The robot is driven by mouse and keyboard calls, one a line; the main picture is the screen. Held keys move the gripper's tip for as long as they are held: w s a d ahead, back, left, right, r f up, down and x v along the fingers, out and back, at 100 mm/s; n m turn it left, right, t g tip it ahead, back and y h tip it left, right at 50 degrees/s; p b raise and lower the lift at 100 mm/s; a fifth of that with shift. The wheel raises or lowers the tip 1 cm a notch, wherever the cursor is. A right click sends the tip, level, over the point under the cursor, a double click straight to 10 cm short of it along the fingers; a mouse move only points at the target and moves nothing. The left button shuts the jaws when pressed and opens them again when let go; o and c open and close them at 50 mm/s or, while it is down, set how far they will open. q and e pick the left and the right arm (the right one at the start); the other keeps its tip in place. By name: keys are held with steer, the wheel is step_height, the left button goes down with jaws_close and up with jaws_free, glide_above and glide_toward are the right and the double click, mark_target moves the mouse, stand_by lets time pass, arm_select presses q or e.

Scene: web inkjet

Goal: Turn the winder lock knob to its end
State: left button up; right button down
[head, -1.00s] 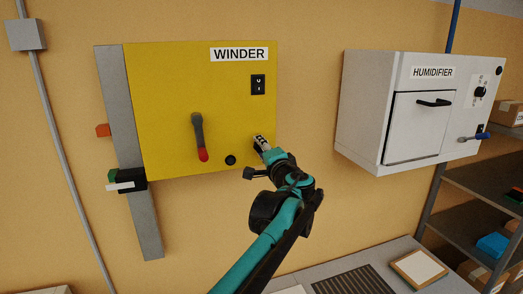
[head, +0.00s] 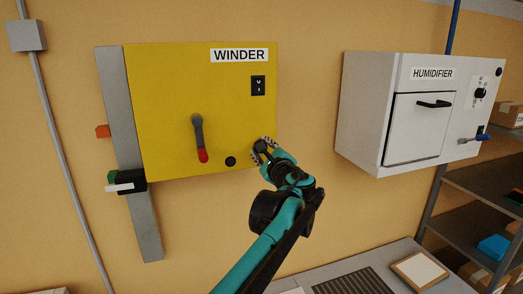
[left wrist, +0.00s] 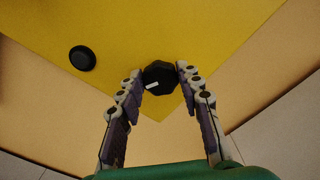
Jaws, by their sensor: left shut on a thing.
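The yellow winder panel (head: 165,90) hangs on the wall. Its black lock knob (left wrist: 159,73), with a short white mark toward its lower left, sits near the panel's lower right corner. My left gripper (left wrist: 160,76) is shut on this knob, one finger on each side of it in the left wrist view. In the head view my left gripper (head: 265,145) is at the panel's lower right corner, and its fingers partly cover the knob. My right gripper is in neither view.
A round black button (left wrist: 82,58) is beside the knob. A red-tipped lever (head: 199,138) and a rocker switch (head: 258,85) are on the panel. The white humidifier (head: 405,115) is to the right, with bare wall between.

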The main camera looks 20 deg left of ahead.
arm_select(q)
steer(key=m, duration=1.2)
steer(key=shift+w+d+f+m, duration=0.1)
steer(key=shift+m, duration=0.3)
steer(key=m, duration=0.6)
steer(key=shift+b, duration=0.3)
steer(key=m, duration=0.6)
steer(key=shift+f+m, duration=0.1)
steer(key=shift+m, duration=0.2)
steer(key=o, duration=1.2)
steer(key=shift+c, duration=0.2)
steer(key=v, duration=1.2)
